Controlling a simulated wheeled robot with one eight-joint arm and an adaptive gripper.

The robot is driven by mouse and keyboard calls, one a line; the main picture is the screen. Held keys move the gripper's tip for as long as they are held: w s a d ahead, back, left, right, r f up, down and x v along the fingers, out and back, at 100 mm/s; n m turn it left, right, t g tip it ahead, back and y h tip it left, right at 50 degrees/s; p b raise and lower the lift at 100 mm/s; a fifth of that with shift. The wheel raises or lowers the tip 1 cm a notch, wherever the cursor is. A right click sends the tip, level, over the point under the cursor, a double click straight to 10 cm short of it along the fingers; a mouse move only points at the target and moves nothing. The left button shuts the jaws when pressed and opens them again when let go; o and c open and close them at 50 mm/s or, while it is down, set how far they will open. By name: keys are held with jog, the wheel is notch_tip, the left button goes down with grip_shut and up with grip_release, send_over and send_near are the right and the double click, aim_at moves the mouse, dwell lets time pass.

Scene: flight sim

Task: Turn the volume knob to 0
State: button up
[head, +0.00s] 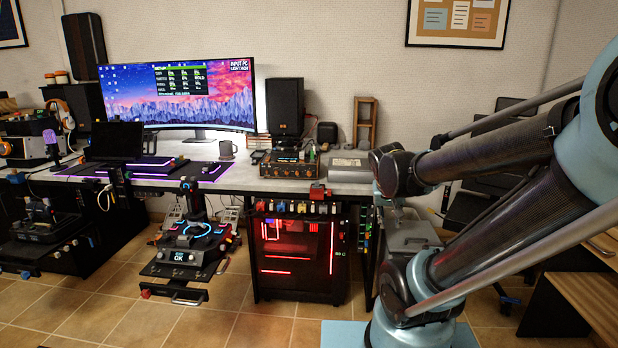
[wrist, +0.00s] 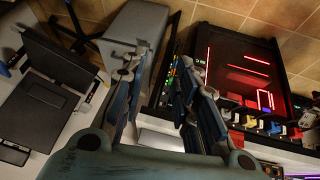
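I cannot tell for certain which part is the volume knob. A dark box with a row of small orange-lit knobs (head: 289,163) sits on the desk, right of the monitor; its knobs are too small to read. My gripper (wrist: 158,78) is open and empty in the wrist view, its two long fingers apart. It is over the right end of the desk area, away from the knob box. In the head view my arm links cover most of it.
A PC case with red lights (head: 298,255) stands under the desk (head: 345,185), with coloured switches (head: 298,207) along its top. A grey cabinet (wrist: 135,42) is below my gripper.

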jog(key=w+a+r+t, duration=0.2)
jog(key=w+a+r, duration=0.15)
jog(key=w, duration=0.55)
jog(key=t+y, duration=0.3)
jog(key=t, duration=0.3)
send_near(309, 174)
jog(key=x, duration=0.7)
jog(key=shift+w+f, duration=0.1)
jog(key=shift+w, duration=0.15)
jog(key=shift+c, duration=0.6)
grip_shut()
